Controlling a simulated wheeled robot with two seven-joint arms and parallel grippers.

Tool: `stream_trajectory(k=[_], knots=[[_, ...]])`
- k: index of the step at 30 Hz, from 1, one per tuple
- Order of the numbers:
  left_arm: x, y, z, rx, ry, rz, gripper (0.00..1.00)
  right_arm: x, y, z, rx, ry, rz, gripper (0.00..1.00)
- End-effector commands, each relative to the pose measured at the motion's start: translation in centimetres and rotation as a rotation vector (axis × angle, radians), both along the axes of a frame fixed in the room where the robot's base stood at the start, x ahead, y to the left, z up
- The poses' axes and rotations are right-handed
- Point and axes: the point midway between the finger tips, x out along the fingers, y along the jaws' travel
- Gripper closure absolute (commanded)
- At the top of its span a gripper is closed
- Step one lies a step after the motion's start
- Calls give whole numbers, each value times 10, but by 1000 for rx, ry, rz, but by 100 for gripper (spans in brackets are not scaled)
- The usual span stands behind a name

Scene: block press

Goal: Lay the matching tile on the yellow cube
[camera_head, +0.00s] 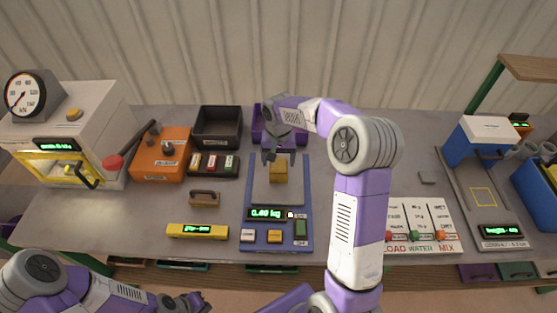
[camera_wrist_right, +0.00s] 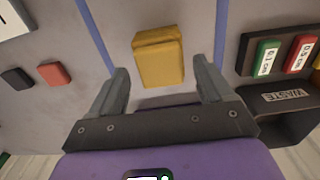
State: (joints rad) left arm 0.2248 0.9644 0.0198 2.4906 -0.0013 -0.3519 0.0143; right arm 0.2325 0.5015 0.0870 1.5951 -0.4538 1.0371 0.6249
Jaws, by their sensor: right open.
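The yellow cube (camera_head: 279,173) sits on the plate of the scale (camera_head: 262,213) in the head view. It also shows in the right wrist view (camera_wrist_right: 160,62), where a seam or edge runs across its upper part. I cannot tell whether that is a separate tile. My right gripper (camera_head: 279,156) is open, pointing down at the cube; in the wrist view the cube appears ahead, between the spread fingers (camera_wrist_right: 165,85). Small labelled tiles, red and green among them, stand in a dark rack (camera_head: 212,163) left of the scale. My left gripper (camera_head: 194,302) is low at the bottom left, its jaws unclear.
The press (camera_head: 75,135) with a gauge stands at the far left beside an orange box (camera_head: 160,155). A wooden-handled tool (camera_head: 204,198) lies left of the scale. A load/water/mix panel (camera_head: 422,222) is right of my right arm.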

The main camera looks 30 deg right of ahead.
Motion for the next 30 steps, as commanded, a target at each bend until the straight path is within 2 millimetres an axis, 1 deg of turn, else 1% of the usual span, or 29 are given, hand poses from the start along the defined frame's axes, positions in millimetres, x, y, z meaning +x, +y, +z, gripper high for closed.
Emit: stream_trajectory(k=[1,9,12,15,18,21,30], knots=[[0,0,2,0,0,0,100,1,0,11,-1,-4,0,20],[0,0,13,0,0,0,100,1,0,71,-2,-5,1,20],[0,0,16,0,0,0,100,1,0,89,0,-4,0,20],[0,0,18,0,0,0,100,1,0,102,-1,-3,0,20],[0,0,19,0,0,0,100,0,0,109,-1,-1,0,20],[0,0,19,0,0,0,100,0,0,112,0,0,0,20],[0,0,19,0,0,0,100,0,0,112,0,0,0,20]])
